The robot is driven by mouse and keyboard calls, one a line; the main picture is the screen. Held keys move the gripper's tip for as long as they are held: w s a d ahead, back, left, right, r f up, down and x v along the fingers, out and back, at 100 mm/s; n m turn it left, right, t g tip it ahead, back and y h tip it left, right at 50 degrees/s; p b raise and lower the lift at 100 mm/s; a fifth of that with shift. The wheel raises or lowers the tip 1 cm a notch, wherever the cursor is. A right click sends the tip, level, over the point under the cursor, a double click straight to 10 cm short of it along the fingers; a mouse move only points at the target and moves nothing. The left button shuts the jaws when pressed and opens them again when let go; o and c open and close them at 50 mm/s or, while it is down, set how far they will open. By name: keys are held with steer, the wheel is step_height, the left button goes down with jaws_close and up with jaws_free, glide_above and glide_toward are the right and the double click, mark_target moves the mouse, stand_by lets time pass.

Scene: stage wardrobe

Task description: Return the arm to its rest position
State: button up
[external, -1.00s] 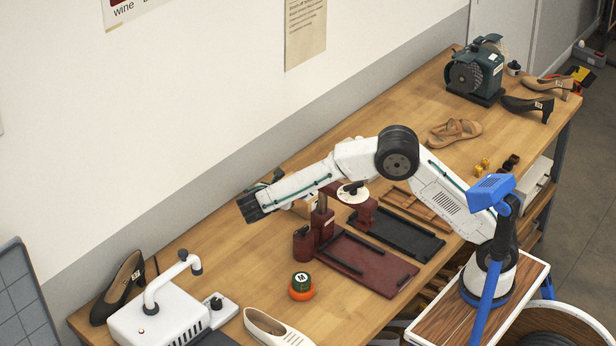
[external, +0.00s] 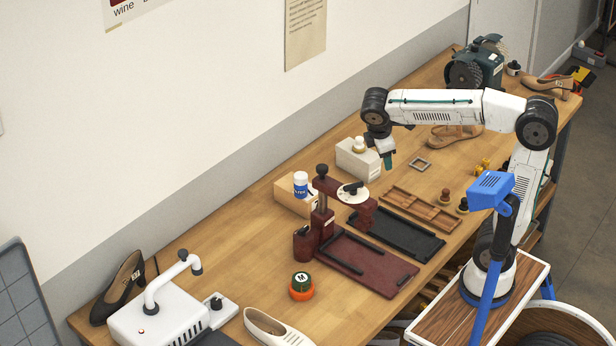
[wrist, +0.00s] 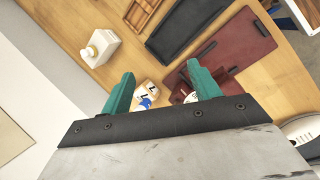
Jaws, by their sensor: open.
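My gripper (external: 387,160) hangs below the raised white arm in the external view, above the far side of the workbench (external: 230,250). Its teal fingers point down, near a pale block with a cream bottle on it (external: 357,158). In the wrist view the two fingers of my gripper (wrist: 160,88) stand well apart with nothing held between them. Beyond them the wrist view shows the bench top, with a white-and-blue bottle (wrist: 146,101) partly between the fingertips. The arm is bent, its elbow high at the right.
A dark red press (external: 320,215) with a maroon plate (external: 365,265) stands mid-bench beside a black tray (external: 395,233) and a wooden tray (external: 422,209). A green grinder (external: 475,70), sandal (external: 452,136) and shoes stand farther back. A white machine (external: 160,320) is at the front left.

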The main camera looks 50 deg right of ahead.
steer(key=s+d+f+m+y, duration=0.2)
steer(key=s+f+m, duration=0.2)
steer(key=s, duration=0.5)
steer(key=s+d+f+m+y, duration=0.2)
steer(key=s+f+m, duration=0.3)
steer(key=s, duration=0.5)
steer(key=shift+d+m, duration=0.7)
steer(key=shift+d, duration=0.1)
